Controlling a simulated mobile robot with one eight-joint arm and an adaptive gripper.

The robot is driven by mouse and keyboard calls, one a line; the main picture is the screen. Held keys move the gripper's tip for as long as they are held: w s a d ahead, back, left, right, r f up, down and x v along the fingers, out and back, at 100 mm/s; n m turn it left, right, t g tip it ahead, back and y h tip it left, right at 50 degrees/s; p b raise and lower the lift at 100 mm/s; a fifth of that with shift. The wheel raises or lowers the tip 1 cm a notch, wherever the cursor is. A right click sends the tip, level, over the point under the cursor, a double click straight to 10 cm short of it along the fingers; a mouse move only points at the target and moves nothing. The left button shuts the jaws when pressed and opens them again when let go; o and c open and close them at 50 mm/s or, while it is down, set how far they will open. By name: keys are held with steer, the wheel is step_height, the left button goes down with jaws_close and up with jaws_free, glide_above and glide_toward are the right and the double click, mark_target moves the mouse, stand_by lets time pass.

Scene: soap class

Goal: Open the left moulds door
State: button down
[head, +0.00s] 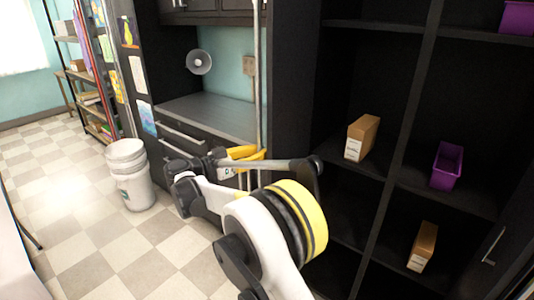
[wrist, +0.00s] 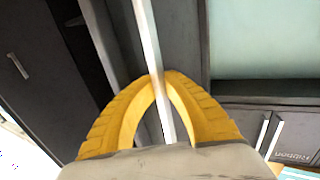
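My gripper (head: 245,154) is at the front of the dark cabinet unit, with its yellow fingers around a long, thin, pale upright bar (head: 257,75). In the wrist view the two fingertips (wrist: 159,75) close together at the bar, and the bar (wrist: 146,35) runs between them and through the arch of the fingers. The bar looks like a long handle, but the door it belongs to is hard to make out. A dark panel (head: 291,75) stands just right of it. No moulds label is readable in the head view.
Open dark shelves on the right hold cardboard boxes (head: 361,138) and a purple bin (head: 447,166). A grey counter (head: 210,117) over drawers is behind my gripper. White buckets (head: 134,175) stand on the checkered floor. The floor at left is mostly clear.

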steer(key=shift+s+a+f, duration=0.1)
steer(key=shift+a+f, duration=0.05)
steer(key=shift+a, duration=0.15)
steer(key=c, duration=1.5)
jaws_free()
steer(key=shift+s+a, duration=0.15)
steer(key=shift+a, duration=0.1)
steer(key=shift+o, duration=0.2)
steer(key=v, duration=1.1)
steer(key=shift+s+a, duration=0.25)
